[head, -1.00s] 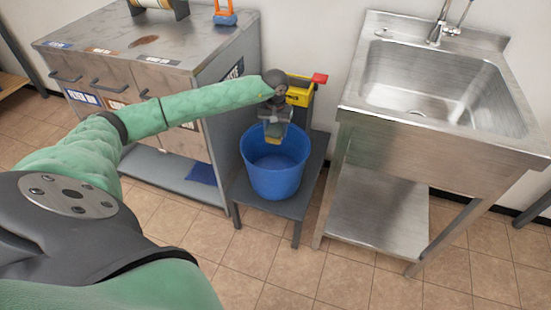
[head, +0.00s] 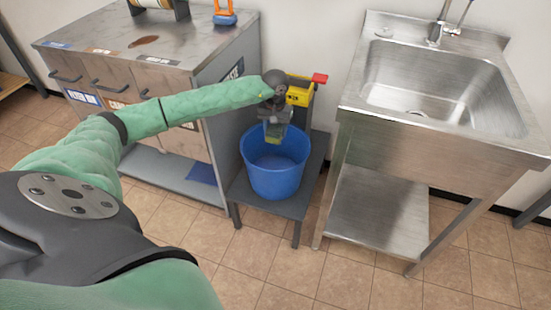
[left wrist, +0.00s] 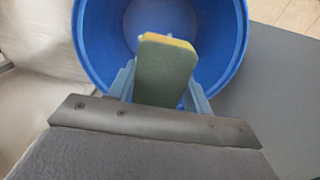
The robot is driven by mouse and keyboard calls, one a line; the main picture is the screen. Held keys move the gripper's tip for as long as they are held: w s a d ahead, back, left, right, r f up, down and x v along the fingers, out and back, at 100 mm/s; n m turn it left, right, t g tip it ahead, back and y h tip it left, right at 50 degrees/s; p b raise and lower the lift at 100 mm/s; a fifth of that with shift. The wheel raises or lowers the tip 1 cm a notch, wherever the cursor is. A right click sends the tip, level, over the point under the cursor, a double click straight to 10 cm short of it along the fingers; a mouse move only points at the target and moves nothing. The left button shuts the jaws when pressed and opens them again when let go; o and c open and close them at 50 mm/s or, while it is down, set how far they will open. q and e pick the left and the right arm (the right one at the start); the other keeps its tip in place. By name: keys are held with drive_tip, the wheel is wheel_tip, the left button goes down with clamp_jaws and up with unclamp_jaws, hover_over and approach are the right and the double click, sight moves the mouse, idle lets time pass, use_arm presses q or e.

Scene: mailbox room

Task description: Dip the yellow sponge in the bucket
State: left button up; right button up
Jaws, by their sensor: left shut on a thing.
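The blue bucket (head: 275,172) stands on a low dark stand between the cabinet and the sink. My left gripper (head: 275,128) points down over the bucket's opening, toward its back part. It is shut on the yellow sponge (head: 273,134), which has a green side. In the left wrist view the sponge (left wrist: 165,70) sits between the two fingers, its green face toward the camera and a yellow edge at its tip. The bucket (left wrist: 88,45) surrounds it there. I cannot tell whether the sponge touches anything inside the bucket. My right gripper is not in view.
A yellow device with a red handle (head: 300,92) stands right behind the bucket. A steel sink (head: 430,95) is to the right. A metal cabinet (head: 120,45) with a brown stain on top is to the left. The low stand (head: 292,208) has a little free room around the bucket.

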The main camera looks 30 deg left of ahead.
sight(275, 129)
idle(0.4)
use_arm(q)
drive_tip(key=shift+r+p, duration=0.55)
drive_tip(key=shift+r, duration=1.45)
